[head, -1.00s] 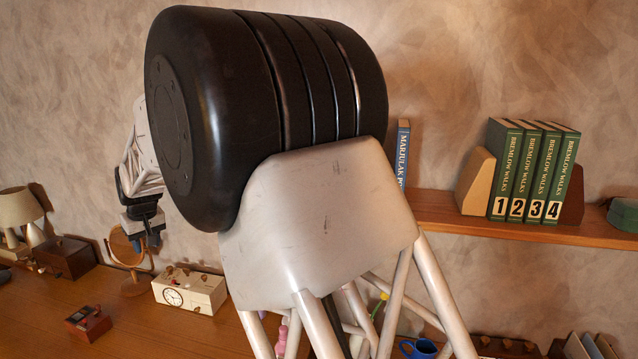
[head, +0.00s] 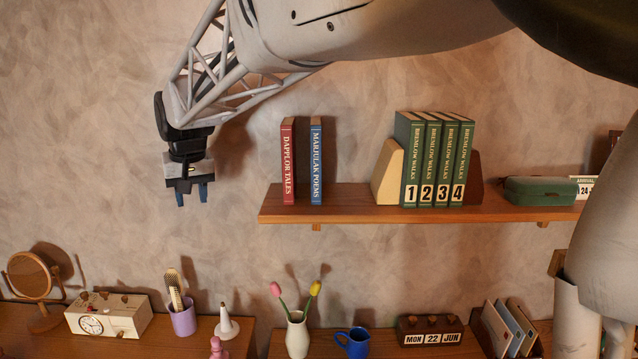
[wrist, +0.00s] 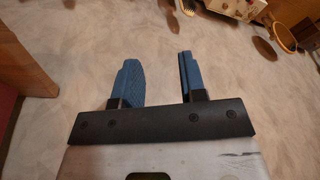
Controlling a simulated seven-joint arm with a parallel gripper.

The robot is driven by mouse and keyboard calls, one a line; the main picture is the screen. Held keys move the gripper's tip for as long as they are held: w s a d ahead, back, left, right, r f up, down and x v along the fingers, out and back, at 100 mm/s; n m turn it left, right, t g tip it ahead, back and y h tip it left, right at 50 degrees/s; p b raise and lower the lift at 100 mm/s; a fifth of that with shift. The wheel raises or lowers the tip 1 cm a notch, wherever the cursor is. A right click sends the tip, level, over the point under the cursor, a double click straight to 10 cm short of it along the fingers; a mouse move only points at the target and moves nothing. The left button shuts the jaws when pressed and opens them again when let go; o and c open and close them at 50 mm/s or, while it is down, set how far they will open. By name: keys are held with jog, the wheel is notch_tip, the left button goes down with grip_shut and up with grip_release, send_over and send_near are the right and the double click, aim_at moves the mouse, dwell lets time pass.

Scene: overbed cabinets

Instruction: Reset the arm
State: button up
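My gripper (head: 193,197) hangs at the upper left in the head view, fingers pointing down, in front of the bare wall and left of the shelf (head: 330,213). In the wrist view its two blue fingers (wrist: 158,82) stand apart with nothing between them. My arm crosses the top of the head view and comes down at the right edge, hiding part of the shelf's right end.
The shelf holds a red book (head: 288,162), a blue book (head: 316,162), green numbered books (head: 434,160) between bookends, and a green case (head: 540,191). Below are a mirror (head: 30,276), clock box (head: 108,315), purple cup (head: 183,318), tulip vase (head: 297,335) and blue mug (head: 354,343).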

jog(key=s+d+f+m, duration=0.1)
jog(key=s+d, duration=0.3)
jog(key=d, duration=0.6)
jog(key=s+d+f+m, duration=0.1)
jog(key=s+d, duration=0.3)
jog(key=d, duration=0.6)
jog(key=s+d+f+m, duration=0.1)
jog(key=s+d, duration=0.3)
jog(key=d, duration=0.6)
jog(key=s+d+f+m, duration=0.1)
jog(key=s+d+f, duration=0.4)
jog(key=s+d, duration=0.3)
jog(key=s+d+f+m+h, duration=0.1)
jog(key=s+d+f, duration=0.4)
jog(key=s, duration=0.7)
jog(key=d, duration=0.2)
jog(key=shift+d+f+m+h, duration=0.3)
jog(key=shift+d+f+m, duration=0.1)
dwell(2.4)
